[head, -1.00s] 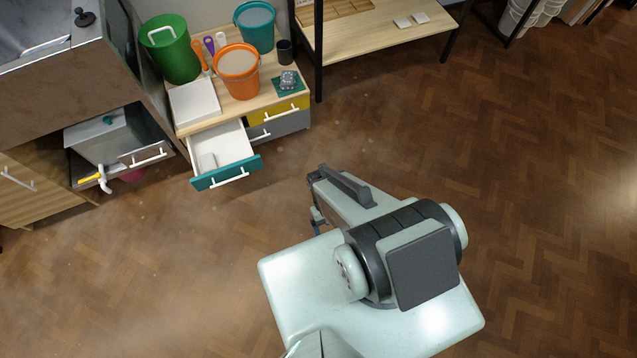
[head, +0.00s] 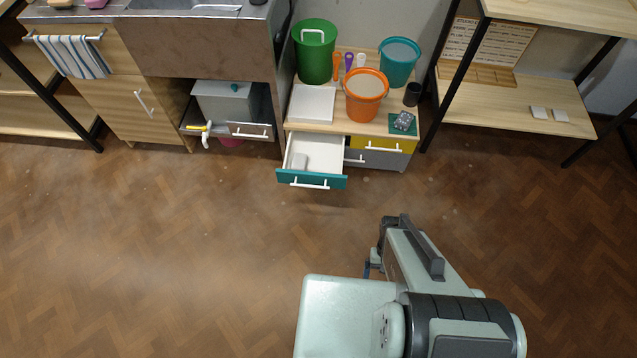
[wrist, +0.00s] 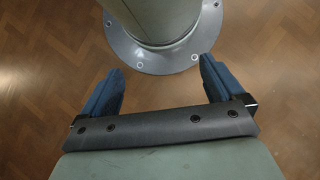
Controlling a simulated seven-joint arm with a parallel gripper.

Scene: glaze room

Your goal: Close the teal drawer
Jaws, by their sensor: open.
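The teal drawer (head: 312,180) stands pulled out at the lower left of a small wooden-topped cabinet in the head view. In the head view my arm is folded in the lower right, and the gripper there is mostly hidden. It is well apart from the drawer, with floor between them.
The cabinet top (head: 335,122) holds a green bin (head: 315,60), an orange bucket (head: 366,100), a teal bucket (head: 398,68) and a white slab (head: 312,104). A grey box (head: 225,105) is on a pulled-out shelf to the left. A rack (head: 520,115) stands right. The floor (head: 150,250) before the drawer is clear.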

